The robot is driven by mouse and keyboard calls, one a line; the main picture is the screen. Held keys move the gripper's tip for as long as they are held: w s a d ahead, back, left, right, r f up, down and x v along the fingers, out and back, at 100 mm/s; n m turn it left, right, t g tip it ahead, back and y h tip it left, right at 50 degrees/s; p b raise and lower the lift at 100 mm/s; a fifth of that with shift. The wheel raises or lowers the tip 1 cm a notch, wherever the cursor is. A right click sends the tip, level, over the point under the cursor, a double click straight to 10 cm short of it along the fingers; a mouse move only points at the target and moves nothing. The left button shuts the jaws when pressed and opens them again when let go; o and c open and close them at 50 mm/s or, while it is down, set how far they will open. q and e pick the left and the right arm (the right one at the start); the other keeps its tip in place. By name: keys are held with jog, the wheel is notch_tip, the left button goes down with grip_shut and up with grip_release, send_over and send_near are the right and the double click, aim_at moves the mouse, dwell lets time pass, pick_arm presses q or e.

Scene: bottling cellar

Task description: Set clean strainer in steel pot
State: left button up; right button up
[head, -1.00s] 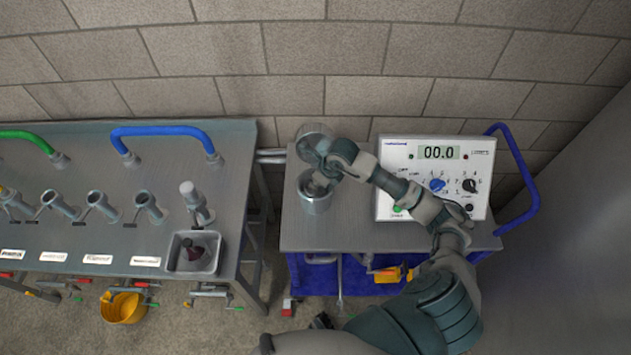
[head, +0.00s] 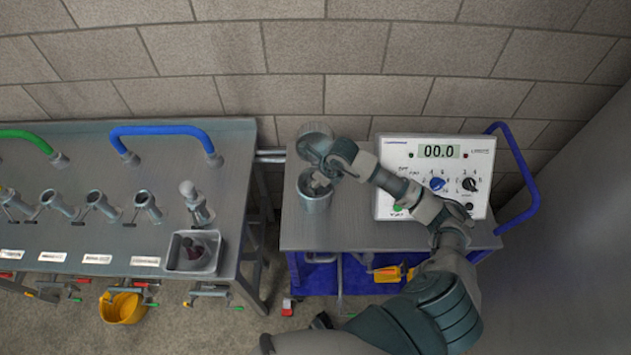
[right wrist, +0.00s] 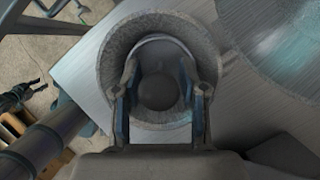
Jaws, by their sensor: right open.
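A steel pot (head: 315,202) stands upright near the left edge of the cart. Its thick grey rim fills the middle of the right wrist view (right wrist: 111,68). My right gripper (head: 319,184) points down into the pot mouth. In the right wrist view its fingers (right wrist: 163,100) are apart. Between and below them, inside the pot, is a round dark shape (right wrist: 158,92) with a paler curved edge above it; it may be the strainer, but I cannot tell for sure. A dark pronged part (head: 322,320) low in the head view may be my left gripper; its jaws are unclear.
A second round grey vessel (head: 314,137) stands behind the pot. A white meter box (head: 407,158) is on the cart's right, beside a blue handle (head: 529,203). On the left bench, a tray (head: 181,267) holds a dark purple item. The cart's front middle is bare.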

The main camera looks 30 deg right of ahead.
jog(key=v, duration=1.1)
jog(key=shift+r, duration=0.3)
jog(key=shift+s, duration=0.15)
